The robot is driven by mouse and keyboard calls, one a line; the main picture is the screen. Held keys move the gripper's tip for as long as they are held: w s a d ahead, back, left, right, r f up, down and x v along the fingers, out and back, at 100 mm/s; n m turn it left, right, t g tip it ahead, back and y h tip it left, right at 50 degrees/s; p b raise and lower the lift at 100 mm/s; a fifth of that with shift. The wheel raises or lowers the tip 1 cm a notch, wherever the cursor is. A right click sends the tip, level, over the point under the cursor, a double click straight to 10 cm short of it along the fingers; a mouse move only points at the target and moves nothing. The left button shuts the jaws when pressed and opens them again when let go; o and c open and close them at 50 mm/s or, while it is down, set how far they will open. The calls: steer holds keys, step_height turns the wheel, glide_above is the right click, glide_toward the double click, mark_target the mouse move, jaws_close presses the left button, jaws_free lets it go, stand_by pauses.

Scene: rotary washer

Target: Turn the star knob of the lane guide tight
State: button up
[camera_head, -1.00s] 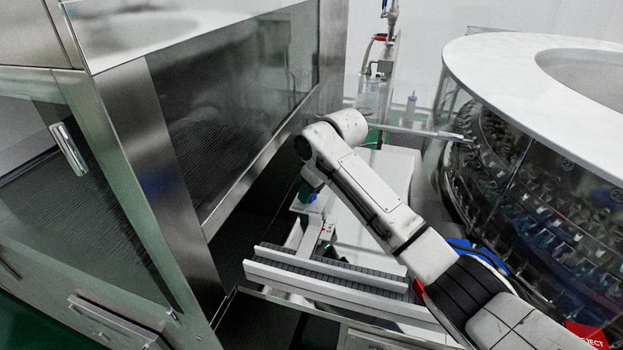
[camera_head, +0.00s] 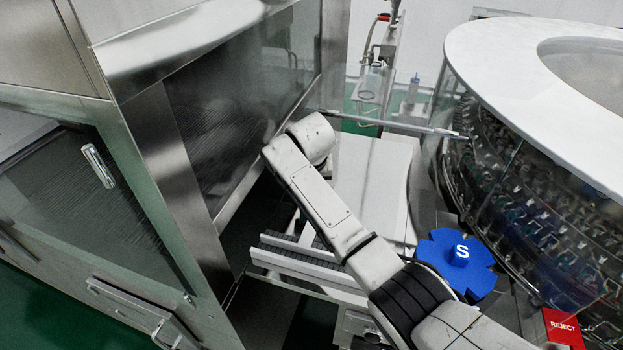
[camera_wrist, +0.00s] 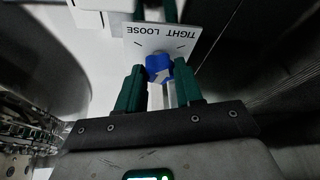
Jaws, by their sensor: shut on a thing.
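The blue star knob (camera_wrist: 159,69) shows in the wrist view between the green fingers of my gripper (camera_wrist: 160,82). The gripper is shut on it. A white plate (camera_wrist: 163,40) behind the knob carries the words TIGHT and LOOSE, upside down in this view, with a short mark by each. A grey pointer shape shows on the knob, but which mark it points at is unclear. In the head view my arm hides the gripper and the knob. The white lane guide rails (camera_head: 305,271) show there beside a dark conveyor.
The round washer (camera_head: 520,190) with its white top stands at the right. A blue star wheel marked S (camera_head: 457,263) and a red REJECT bin (camera_head: 563,328) are near it. A steel and glass cabinet (camera_head: 170,130) stands close at the left.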

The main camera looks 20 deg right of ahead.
steer(key=shift+r+m, duration=0.1)
steer(key=shift+m, duration=0.4)
steer(key=o, duration=1)
steer(key=shift+o, duration=0.2)
steer(key=v, duration=1)
steer(key=shift+a+r+b, duration=0.25)
steer(key=shift+r+b, duration=0.05)
